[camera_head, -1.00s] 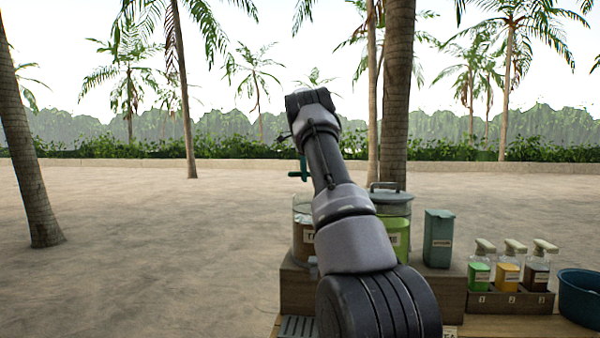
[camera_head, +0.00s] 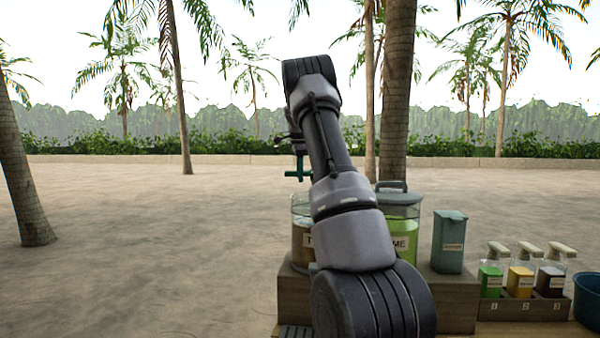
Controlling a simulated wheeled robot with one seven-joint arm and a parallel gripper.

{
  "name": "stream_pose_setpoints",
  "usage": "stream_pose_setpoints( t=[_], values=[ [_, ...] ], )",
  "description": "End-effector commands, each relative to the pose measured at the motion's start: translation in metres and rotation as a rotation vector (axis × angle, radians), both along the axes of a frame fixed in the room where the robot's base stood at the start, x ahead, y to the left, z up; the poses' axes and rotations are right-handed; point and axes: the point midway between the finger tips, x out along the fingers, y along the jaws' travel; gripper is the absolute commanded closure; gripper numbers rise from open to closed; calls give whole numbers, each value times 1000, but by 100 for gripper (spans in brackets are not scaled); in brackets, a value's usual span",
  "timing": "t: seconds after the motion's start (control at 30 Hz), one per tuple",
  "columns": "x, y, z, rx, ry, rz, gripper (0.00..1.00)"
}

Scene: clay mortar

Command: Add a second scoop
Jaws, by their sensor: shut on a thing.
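My gripper (camera_head: 298,148) shows small and dark at the left of my raised arm, above an open clear jar. It is shut on a dark green T-shaped piece (camera_head: 298,174), which looks like the handle of a scoop. The lower end of that piece is not clearly seen. The clear jar (camera_head: 301,240) holds brown material and has a label starting with T. A lidded jar (camera_head: 402,225) with green contents and a label ending in ME stands to its right. My arm hides parts of both jars.
The jars stand on a wooden riser (camera_head: 455,300). A closed teal canister (camera_head: 449,242) is to the right. Three pump bottles (camera_head: 521,272) with green, yellow and brown contents stand in a numbered rack. A blue tub (camera_head: 588,300) is at the right edge.

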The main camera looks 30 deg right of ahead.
Motion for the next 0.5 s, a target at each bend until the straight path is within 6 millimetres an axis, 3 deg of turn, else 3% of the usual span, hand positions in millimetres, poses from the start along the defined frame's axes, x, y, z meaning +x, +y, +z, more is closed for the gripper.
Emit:
stream_pose_setpoints(
  t=[0.5],
  values=[
    [-5, 3, -5, -140, -354, 0, 100]
  ],
)
